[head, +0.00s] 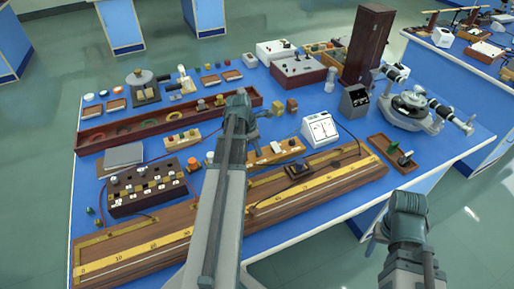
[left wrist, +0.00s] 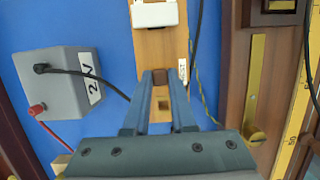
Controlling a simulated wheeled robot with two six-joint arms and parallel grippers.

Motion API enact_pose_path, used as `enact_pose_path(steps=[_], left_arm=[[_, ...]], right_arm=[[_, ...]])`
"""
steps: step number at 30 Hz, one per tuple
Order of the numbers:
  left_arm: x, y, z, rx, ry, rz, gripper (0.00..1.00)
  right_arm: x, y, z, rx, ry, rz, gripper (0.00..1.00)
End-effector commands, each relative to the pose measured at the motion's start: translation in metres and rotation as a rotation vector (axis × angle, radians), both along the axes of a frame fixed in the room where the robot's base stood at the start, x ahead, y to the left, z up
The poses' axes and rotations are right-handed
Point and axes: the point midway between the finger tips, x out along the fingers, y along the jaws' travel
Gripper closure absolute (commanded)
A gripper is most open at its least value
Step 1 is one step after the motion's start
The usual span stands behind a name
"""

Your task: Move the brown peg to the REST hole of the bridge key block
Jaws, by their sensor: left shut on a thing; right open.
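My left gripper (left wrist: 161,75) is shut on the brown peg (left wrist: 160,78) over the tan wooden bridge key block in the left wrist view (left wrist: 165,48). I cannot tell whether the peg's lower end is inside the block or above it. A square hole (left wrist: 165,103) shows between the fingers, nearer the palm. Lettering runs along the block's right edge beside the fingertips. In the head view the block (head: 283,150) is partly behind my left arm, which hides the peg. My right arm is at the lower right, away from the block; its jaws cannot be made out.
A white part (left wrist: 155,14) sits at the block's far end. A grey 2 V box (left wrist: 65,85) with black and red leads stands left of it. The long wooden metre bridge (head: 330,175) lies along the front. A white meter (head: 320,128) stands behind the block.

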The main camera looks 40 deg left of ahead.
Motion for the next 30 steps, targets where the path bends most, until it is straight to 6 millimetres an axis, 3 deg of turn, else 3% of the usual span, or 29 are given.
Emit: enact_pose_path(steps=[14,15,20,30], left_arm=[[0.0,0.0001,-0.0071,0.0,0.0,0.0,1.0],[0.0,0.0001,-0.0071,0.0,0.0,0.0,0.71],[0.0,0.0001,-0.0071,0.0,0.0,0.0,0.42],[-0.0002,0.0001,-0.0063,0.0,0.0,0.0,0.42]], right_arm=[[0.0,0.0,-0.007,0.0,0.0,0.0,0.41],[0.0,0.0,-0.007,0.0,0.0,0.0,0.41],[0.0,0.0,-0.0071,0.0,0.0,0.0,0.41],[0.0,0.0,-0.0062,0.0,0.0,0.0,0.41]])
